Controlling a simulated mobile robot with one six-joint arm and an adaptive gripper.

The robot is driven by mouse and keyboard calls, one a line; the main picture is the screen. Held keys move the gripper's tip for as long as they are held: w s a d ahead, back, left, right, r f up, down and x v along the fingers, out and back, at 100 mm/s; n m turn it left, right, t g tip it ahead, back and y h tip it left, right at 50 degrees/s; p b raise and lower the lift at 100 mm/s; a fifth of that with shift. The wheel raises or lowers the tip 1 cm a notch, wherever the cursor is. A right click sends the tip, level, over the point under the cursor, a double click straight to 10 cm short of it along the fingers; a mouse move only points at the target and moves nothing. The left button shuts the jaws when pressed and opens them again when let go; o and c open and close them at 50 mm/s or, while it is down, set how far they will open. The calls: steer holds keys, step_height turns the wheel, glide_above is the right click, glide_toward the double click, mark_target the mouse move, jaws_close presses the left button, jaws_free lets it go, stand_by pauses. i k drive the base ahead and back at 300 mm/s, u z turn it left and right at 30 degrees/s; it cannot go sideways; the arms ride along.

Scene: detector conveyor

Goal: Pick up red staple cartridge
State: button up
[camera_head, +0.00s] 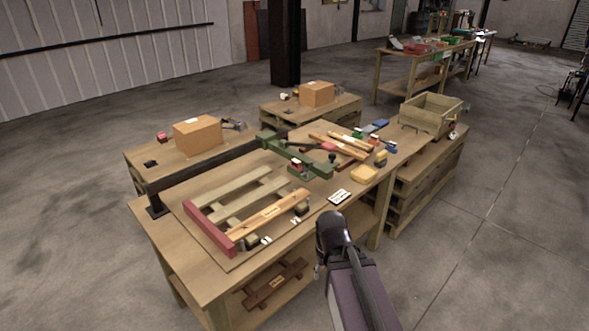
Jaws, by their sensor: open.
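A small red item (162,137) lies on the left low wooden table, left of a cardboard box. Another small red piece (296,166) shows on the main workbench (185,272), beside a green clamp bar (308,166). Both are too small to tell which, if either, is the red staple cartridge. My arm (348,262) rises from the bottom, in front of the bench's near right edge, apart from both red items. Its fingers cannot be made out.
A wooden frame with a red end bar (209,229) covers the bench's near left. Hammers (340,146), a yellow block (364,174) and a white card (340,197) lie beyond it. Cardboard boxes (197,134) (316,93) and a wooden crate (431,114) stand behind.

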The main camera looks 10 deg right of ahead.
mark_target(296, 164)
steer(key=z, duration=0.05)
steer(key=i, duration=1)
steer(key=u, duration=0.05)
